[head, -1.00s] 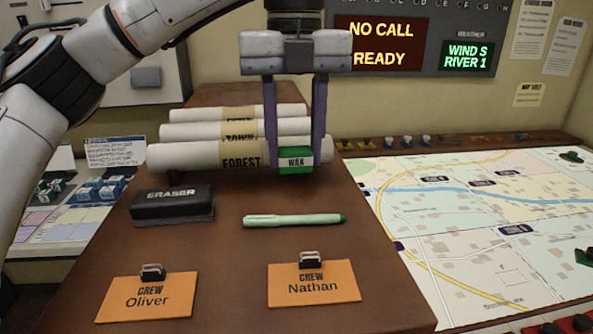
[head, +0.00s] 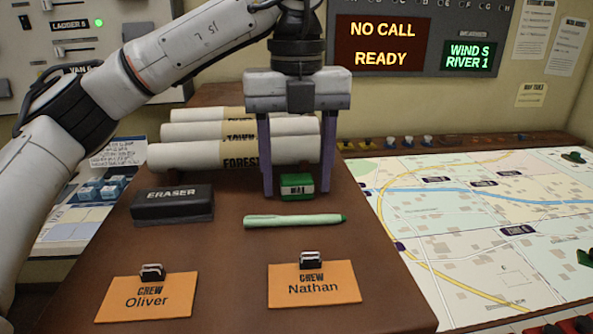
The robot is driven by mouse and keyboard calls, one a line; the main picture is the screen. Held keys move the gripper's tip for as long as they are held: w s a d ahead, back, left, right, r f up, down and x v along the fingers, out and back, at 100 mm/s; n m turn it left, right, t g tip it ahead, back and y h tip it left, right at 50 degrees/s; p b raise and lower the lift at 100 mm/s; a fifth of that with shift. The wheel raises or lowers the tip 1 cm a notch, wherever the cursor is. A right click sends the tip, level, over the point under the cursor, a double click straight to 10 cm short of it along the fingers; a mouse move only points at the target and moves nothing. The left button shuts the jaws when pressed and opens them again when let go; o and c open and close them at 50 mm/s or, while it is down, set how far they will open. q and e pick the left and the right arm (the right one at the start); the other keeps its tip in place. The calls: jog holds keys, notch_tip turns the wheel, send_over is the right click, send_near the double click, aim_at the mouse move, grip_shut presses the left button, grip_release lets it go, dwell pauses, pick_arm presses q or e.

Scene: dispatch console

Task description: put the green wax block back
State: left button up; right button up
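The green wax block (head: 297,190), with a white label on top, sits on the brown desk top (head: 240,250) between the front map roll and the pale green marker (head: 293,221). My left gripper (head: 296,190) reaches down around it with its purple fingers open. A small gap shows between the block and the finger on either side. My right gripper is not in view.
Several white map rolls (head: 185,156) are stacked just behind the block. A black eraser (head: 172,203) lies to its left. Orange crew cards for Oliver (head: 147,298) and Nathan (head: 313,285) lie in front. A map table (head: 480,220) is at the right.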

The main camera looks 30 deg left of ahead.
aim_at(296, 177)
pick_arm(q)
notch_tip(296, 177, up, 12)
jog(key=shift+r, duration=0.15)
dwell(0.6)
dwell(0.5)
